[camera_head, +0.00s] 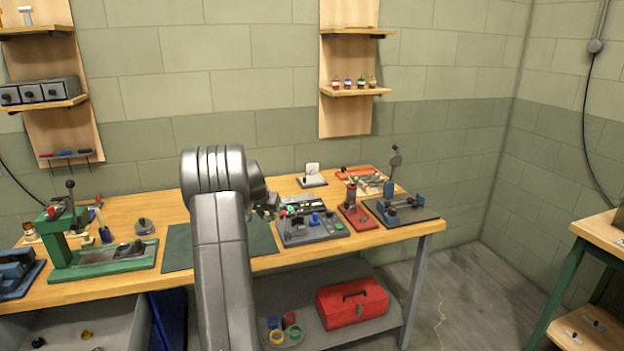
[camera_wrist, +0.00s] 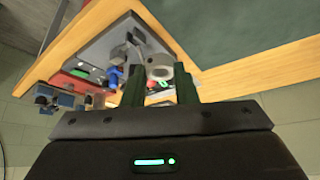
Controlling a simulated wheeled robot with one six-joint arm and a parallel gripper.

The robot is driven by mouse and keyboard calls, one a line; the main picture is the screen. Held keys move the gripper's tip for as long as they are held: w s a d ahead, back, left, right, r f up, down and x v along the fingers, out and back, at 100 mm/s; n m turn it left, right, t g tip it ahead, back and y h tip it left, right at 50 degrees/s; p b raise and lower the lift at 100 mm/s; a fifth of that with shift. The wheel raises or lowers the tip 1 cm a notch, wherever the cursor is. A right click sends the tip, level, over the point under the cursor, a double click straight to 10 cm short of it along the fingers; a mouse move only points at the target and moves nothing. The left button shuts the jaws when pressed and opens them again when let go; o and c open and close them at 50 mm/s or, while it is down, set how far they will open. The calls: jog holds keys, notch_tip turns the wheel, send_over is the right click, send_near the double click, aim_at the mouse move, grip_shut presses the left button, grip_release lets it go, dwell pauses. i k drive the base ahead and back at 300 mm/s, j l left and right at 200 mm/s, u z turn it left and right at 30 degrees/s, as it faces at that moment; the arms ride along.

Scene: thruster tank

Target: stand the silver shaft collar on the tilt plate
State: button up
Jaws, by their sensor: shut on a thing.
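In the wrist view, the silver shaft collar (camera_wrist: 160,70) is a small grey ring between the fingertips. My gripper (camera_wrist: 158,77) is shut on it, with one dark green finger on each side. In the head view, my gripper (camera_head: 271,206) is just right of my arm, above the bench, near the left edge of the grey equipment panel. My arm partly hides it, and I cannot make out the collar there. A small pale plate leaning on a dark base, which looks like the tilt plate (camera_head: 313,169), stands at the back of the bench, behind and right of my gripper.
The grey panel (camera_head: 300,238) with a blue knob is close to my gripper. A red-based fixture (camera_head: 357,217), a dark tray (camera_head: 418,214) and an orange tray (camera_head: 352,174) stand to the right. A green mat (camera_head: 180,249) lies clear at left, beyond it a green press (camera_head: 90,266).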

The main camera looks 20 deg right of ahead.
aim_at(311, 177)
jog(key=i+l, duration=1.45)
jog(key=i, duration=0.25)
